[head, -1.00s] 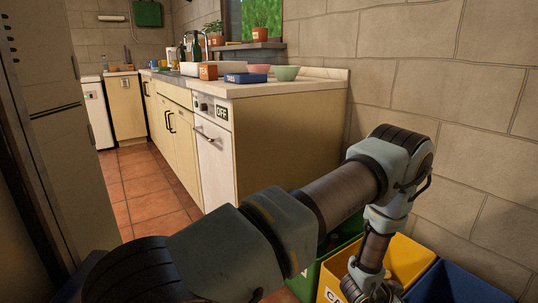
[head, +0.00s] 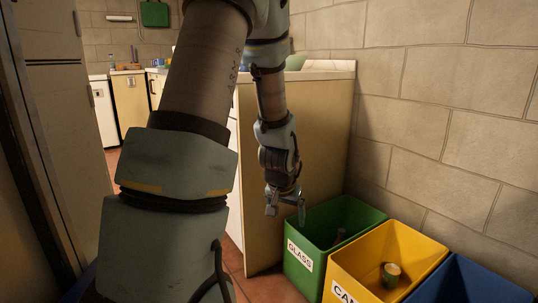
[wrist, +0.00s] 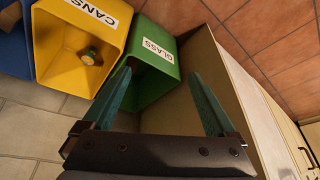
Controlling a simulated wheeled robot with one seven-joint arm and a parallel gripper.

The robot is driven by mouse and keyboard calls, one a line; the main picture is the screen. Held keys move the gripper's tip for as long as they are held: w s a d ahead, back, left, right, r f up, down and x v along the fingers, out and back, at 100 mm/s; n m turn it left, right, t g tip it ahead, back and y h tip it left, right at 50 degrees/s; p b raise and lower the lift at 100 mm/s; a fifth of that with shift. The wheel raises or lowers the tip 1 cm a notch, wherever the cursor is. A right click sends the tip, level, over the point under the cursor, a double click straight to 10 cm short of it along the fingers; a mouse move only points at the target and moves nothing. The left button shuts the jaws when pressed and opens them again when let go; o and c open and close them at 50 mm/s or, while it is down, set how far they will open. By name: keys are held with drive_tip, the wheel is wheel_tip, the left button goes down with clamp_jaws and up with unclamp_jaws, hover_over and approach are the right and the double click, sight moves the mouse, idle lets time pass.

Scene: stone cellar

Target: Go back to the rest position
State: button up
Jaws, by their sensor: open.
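My arm crosses the middle of the head view and hides much of the counter.
A green GLASS bin (head: 306,257), a yellow CANS bin (head: 372,275) and a blue bin (head: 470,285) stand along the stone wall. A can (head: 391,275) lies in the yellow bin, and something dim (head: 340,236) in the green one. The counter end (head: 320,130) stands close behind.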

drive_tip(key=s+a+r+n+g+y, duration=0.1)
drive_tip(key=s+a+r+n+g, duration=0.3)
drive_tip(key=s+a, duration=0.8)
wheel_tip(320, 180, up, 36)
drive_tip(key=t+p, duration=0.1)
drive_tip(key=p, duration=3.2)
drive_tip(key=shift+d+f+p, duration=0.2)
drive_tip(key=shift+d+p, duration=0.05)
drive_tip(key=shift+p, duration=0.1)
drive_tip(key=shift+s, duration=0.1)
